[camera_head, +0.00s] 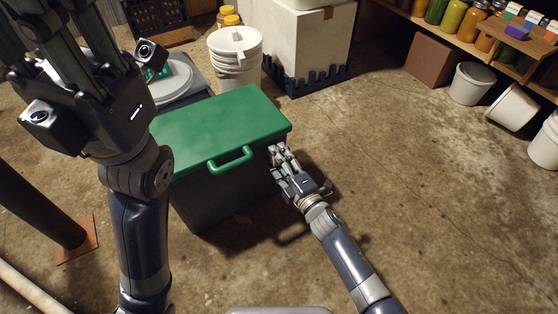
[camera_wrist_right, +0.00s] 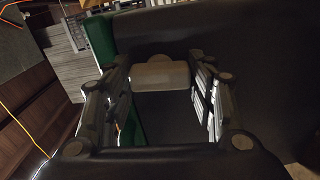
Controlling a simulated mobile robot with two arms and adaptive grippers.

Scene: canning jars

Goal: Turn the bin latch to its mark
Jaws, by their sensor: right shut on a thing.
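The bin (camera_head: 200,200) is dark with a green lid (camera_head: 215,120), closed, with a green handle at its front. My right gripper (camera_head: 280,152) is at the bin's right side, just below the lid edge. In the right wrist view, a grey-brown latch (camera_wrist_right: 160,74) lies between its two fingers, and the gripper is shut on it. The fingers hide the latch in the head view. I cannot make out the mark. My left gripper (camera_head: 60,28) is raised at the upper left, close to the camera, its fingertips cut off by the frame edge.
A stack of white buckets (camera_head: 234,60) and a white box (camera_head: 305,45) on a dark pallet stand behind the bin. A dark post (camera_head: 35,205) stands at left. Shelves with jars and white buckets (camera_head: 470,84) are at the right. The floor (camera_head: 420,190) right of the bin is clear.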

